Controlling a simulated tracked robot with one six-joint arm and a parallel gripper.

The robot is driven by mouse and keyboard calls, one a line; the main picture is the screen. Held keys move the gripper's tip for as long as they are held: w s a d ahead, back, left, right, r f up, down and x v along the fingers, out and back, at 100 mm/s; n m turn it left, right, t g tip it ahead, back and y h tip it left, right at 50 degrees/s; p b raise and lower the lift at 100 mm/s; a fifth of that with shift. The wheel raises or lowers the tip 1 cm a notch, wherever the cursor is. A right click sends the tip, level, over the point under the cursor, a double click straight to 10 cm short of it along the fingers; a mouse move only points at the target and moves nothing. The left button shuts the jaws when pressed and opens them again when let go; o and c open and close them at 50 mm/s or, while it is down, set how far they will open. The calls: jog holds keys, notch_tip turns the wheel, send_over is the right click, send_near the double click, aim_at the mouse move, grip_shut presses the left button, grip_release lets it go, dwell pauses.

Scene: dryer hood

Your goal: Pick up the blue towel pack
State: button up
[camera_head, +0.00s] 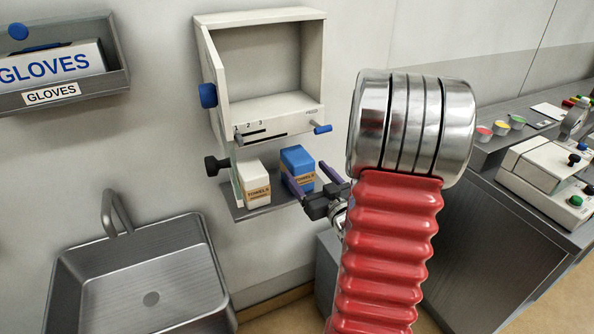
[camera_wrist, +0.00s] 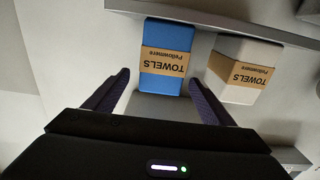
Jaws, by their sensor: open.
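The blue towel pack (camera_head: 297,162) stands on a grey shelf (camera_head: 240,214) under the white dryer hood. It has a tan label band reading TOWELS. In the wrist view the blue pack (camera_wrist: 167,57) lies ahead of my gripper (camera_wrist: 160,80), roughly centred between the two purple fingers. My gripper (camera_head: 308,180) is open, with the fingers on either side of the pack's front in the head view. Whether a finger touches the pack cannot be told. Nothing is held.
A white towel pack (camera_head: 254,183) stands left of the blue one; it also shows in the wrist view (camera_wrist: 241,70). The dryer hood (camera_head: 265,105) with its open door is above. A sink (camera_head: 145,280) is at lower left, a counter (camera_head: 500,200) at right.

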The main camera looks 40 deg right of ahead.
aim_at(292, 154)
jog(key=shift+x, duration=2.8)
jog(key=shift+f, duration=0.1)
jog(key=shift+x, duration=2.65)
jog(key=shift+a, duration=0.1)
jog(key=shift+c, duration=0.2)
jog(key=c, duration=1.2)
